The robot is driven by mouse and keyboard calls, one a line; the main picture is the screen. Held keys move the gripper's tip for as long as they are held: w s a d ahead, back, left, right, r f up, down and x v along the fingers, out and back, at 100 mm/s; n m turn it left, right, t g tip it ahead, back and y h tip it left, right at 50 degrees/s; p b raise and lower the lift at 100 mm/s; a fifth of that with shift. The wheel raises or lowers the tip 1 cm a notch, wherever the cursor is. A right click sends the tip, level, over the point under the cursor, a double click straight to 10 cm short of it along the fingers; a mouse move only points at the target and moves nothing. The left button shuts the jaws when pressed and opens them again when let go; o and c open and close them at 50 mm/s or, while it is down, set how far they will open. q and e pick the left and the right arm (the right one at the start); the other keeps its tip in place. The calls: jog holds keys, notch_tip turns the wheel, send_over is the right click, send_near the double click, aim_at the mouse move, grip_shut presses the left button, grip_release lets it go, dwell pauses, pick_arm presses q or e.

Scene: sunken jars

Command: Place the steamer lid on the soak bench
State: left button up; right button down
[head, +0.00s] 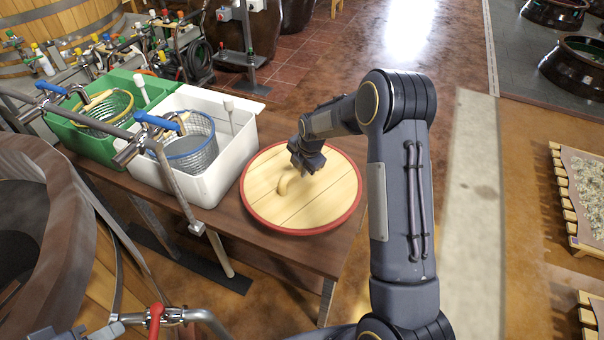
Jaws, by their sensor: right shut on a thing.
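The steamer lid (320,205) is a round, pale plank disc with a red rim and a small wooden handle (287,185). My left gripper is not in view.
A white tub (222,190) with a blue-rimmed basket stands close left of the lid, and a green tub (95,145) is beyond it. Pipes with blue-handled valves cross above the tubs. A large wooden vat (100,280) fills the lower left. Slatted racks are at far right.

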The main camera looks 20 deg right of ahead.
aim_at(309, 185)
jog(key=shift+w+d+f, duration=0.15)
jog(key=shift+f, duration=0.8)
jog(key=shift+w+d+f, duration=0.1)
jog(key=shift+f, duration=0.8)
jog(key=c, duration=1.2)
grip_release()
jog(key=shift+f, duration=0.1)
jog(key=s+r+m, duration=0.3)
jog(key=s+r, duration=0.2)
jog(key=r, duration=0.5)
jog(key=s+r+m, duration=0.3)
jog(key=s+r, duration=0.3)
jog(key=r, duration=0.3)
jog(key=s+a+r+m+y, duration=0.1)
jog(key=s+a+m, duration=0.1)
jog(key=s+m, duration=0.4)
jog(key=s+a+r+m+t+y, duration=0.1)
jog(key=s+m, duration=0.4)
jog(key=s, duration=0.5)
jog(key=s+a+r+m+t+y, duration=0.1)
jog(key=s+a+r+m, duration=0.1)
jog(key=s+a+m, duration=0.3)
jog(key=s+m, duration=0.1)
jog(key=s, duration=0.3)
jog(key=shift+r+m, duration=0.3)
jog(key=shift+r, duration=0.05)
